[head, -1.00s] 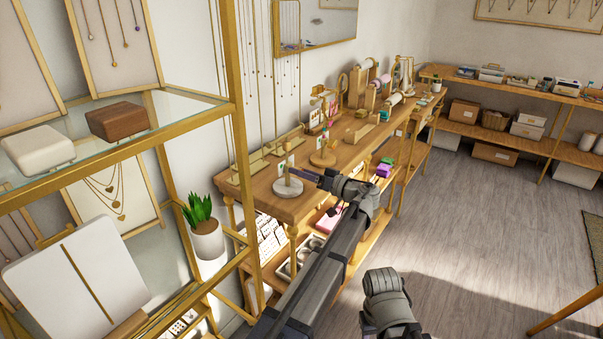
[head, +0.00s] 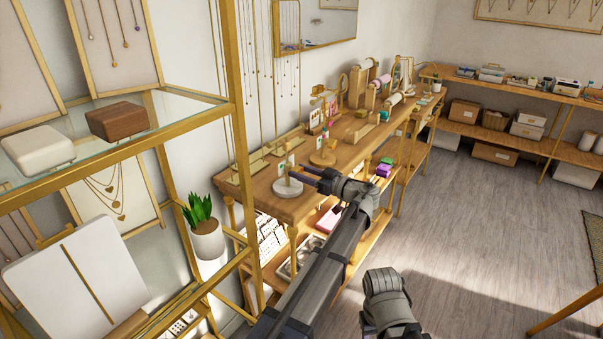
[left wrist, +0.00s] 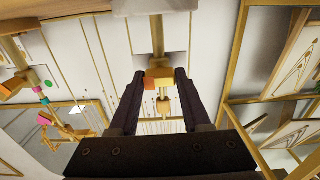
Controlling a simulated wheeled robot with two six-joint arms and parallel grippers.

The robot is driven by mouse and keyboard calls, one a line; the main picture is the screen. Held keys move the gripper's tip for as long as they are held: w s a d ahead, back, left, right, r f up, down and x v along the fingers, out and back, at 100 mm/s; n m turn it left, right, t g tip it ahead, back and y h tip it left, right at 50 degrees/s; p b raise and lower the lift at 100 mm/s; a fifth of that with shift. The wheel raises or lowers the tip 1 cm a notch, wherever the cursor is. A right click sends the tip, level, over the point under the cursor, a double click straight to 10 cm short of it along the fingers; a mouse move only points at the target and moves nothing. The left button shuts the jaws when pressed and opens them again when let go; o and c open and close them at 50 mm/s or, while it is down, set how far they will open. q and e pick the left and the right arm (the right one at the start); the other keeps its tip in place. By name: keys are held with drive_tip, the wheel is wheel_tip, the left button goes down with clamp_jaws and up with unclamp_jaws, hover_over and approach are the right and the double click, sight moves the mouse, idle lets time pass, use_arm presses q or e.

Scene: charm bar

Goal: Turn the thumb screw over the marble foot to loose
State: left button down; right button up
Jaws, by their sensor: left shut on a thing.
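The round pale marble foot (head: 288,188) stands on the near end of the wooden wall bench, with a thin brass post rising from it. My left gripper (head: 301,174) reaches in from the right, just above the foot at the post. In the left wrist view its two dark fingers (left wrist: 161,76) are on either side of a small brass thumb screw (left wrist: 159,77) on the post, shut on it. The foot shows at the top edge of that view (left wrist: 155,6). The screw itself is too small to make out in the head view.
A taller stand with a round wooden base (head: 322,158) is close behind the foot on the bench (head: 300,207). A brass-framed glass shelf (head: 190,105) and a potted plant (head: 205,235) stand at the left.

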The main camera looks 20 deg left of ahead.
use_arm(q)
drive_tip(key=shift+f, duration=0.1)
drive_tip(key=shift+c, duration=1.8)
unclamp_jaws()
